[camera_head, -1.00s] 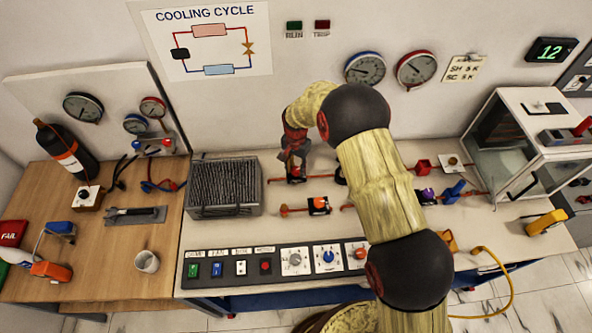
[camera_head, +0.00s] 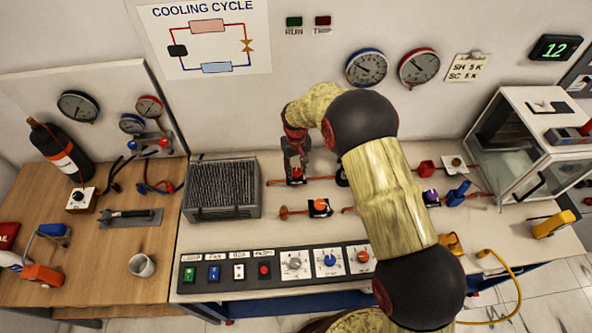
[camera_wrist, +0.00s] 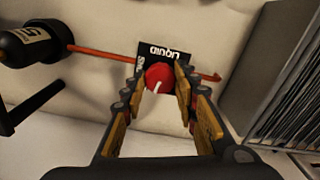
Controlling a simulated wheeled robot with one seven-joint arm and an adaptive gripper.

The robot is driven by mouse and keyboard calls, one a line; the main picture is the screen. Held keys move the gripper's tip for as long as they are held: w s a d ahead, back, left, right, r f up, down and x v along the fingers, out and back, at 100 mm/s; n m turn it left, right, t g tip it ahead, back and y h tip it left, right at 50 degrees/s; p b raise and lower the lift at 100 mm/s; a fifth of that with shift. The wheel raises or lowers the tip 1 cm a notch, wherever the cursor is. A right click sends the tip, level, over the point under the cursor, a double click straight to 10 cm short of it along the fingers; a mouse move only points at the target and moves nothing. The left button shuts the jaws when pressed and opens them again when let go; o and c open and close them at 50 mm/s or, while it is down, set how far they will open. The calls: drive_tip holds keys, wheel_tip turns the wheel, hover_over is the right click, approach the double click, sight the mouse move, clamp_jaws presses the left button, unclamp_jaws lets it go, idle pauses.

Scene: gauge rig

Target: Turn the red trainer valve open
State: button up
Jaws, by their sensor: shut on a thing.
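The red valve knob (camera_wrist: 158,76) has a white pointer line and sits on a black block lettered LIQUID, on a thin red pipe. In the wrist view the fingers of my gripper (camera_wrist: 160,84) stand on either side of the knob and hold it. The white line points down and slightly left in that view. In the head view my gripper (camera_head: 296,166) points down onto the valve (camera_head: 296,181) on the back part of the bench, and its fingers cover most of the knob.
A finned grey condenser (camera_head: 222,188) stands left of the valve. An orange-knobbed valve (camera_head: 320,207) sits just in front of it. A control panel (camera_head: 272,277) runs along the bench front. A glass-sided cabinet (camera_head: 520,150) stands at the right. Gauges (camera_head: 366,68) hang on the wall behind.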

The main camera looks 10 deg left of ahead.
sight(296, 171)
drive_tip(key=shift+n, duration=1.1)
drive_tip(key=shift+w, duration=0.1)
drive_tip(key=o, duration=1.2)
drive_tip(key=shift+c, duration=0.2)
wheel_tip(296, 171, up, 12)
